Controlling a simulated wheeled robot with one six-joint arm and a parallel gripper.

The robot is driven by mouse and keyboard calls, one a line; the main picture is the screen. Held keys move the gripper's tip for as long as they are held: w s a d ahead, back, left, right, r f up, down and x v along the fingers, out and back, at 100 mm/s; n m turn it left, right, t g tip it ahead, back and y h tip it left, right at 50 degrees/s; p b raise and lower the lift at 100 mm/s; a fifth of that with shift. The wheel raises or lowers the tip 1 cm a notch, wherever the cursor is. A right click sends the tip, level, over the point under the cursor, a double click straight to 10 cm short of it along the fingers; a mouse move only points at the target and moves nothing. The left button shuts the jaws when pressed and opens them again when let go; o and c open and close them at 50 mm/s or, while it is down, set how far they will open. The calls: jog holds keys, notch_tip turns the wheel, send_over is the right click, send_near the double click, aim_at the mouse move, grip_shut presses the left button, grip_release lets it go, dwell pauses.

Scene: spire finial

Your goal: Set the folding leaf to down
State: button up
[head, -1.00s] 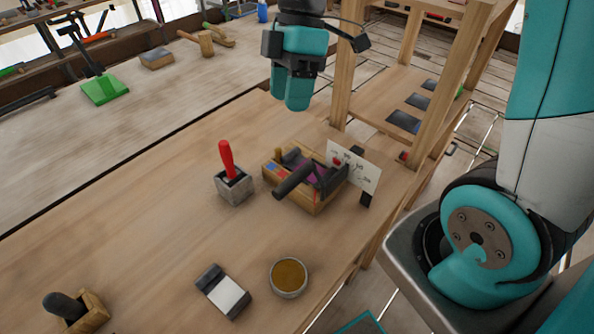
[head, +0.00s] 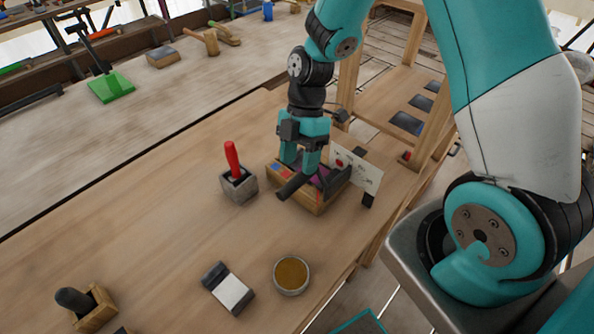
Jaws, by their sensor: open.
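No part is plainly marked as the folding leaf, and I cannot tell which piece it is. A small wooden box (head: 318,206) with colored pieces inside stands on the bench. A dark bar with a cylindrical end (head: 293,187) sticks out over its front left side. My gripper (head: 300,168) points down right above the box, close to the dark bar. Its teal fingers are open, and they hide part of the box's inside. I cannot tell whether the fingers touch the bar.
A white card (head: 357,170) stands behind the box. A grey block with a red handle (head: 237,181) stands to its left. A round tin (head: 291,274) and a black and white block (head: 229,288) lie in front. The bench's left middle (head: 130,220) is clear.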

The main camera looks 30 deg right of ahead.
aim_at(297, 177)
jog(key=shift+x, duration=2.05)
grip_shut()
